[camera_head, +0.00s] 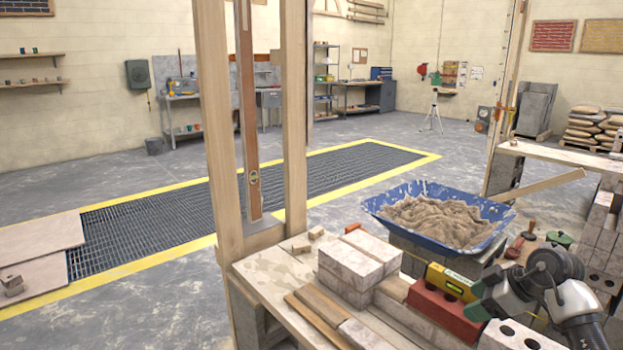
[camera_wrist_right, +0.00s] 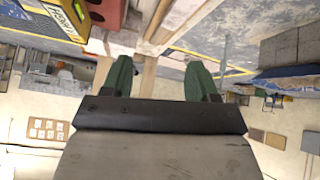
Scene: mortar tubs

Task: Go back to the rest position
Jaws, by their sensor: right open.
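My right gripper (camera_head: 476,301) is at the lower right of the head view, beside the right end of a red brick (camera_head: 438,304). It looks close to the brick; I cannot tell whether they touch. In the right wrist view my right gripper (camera_wrist_right: 160,78) shows its two green fingers spread apart with nothing between them. The wrist view looks upside down, with the red brick (camera_wrist_right: 104,12) and a yellow spirit level (camera_wrist_right: 62,14) at the top left. My left gripper is in neither view.
A blue tub (camera_head: 385,207) of sandy mortar (camera_head: 440,218) stands behind the bricks. Pale blocks (camera_head: 350,262) and the yellow level (camera_head: 450,282) lie on the bench. Tall wooden posts (camera_head: 217,130) rise at its left. A yellow-edged floor grating (camera_head: 150,225) lies beyond.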

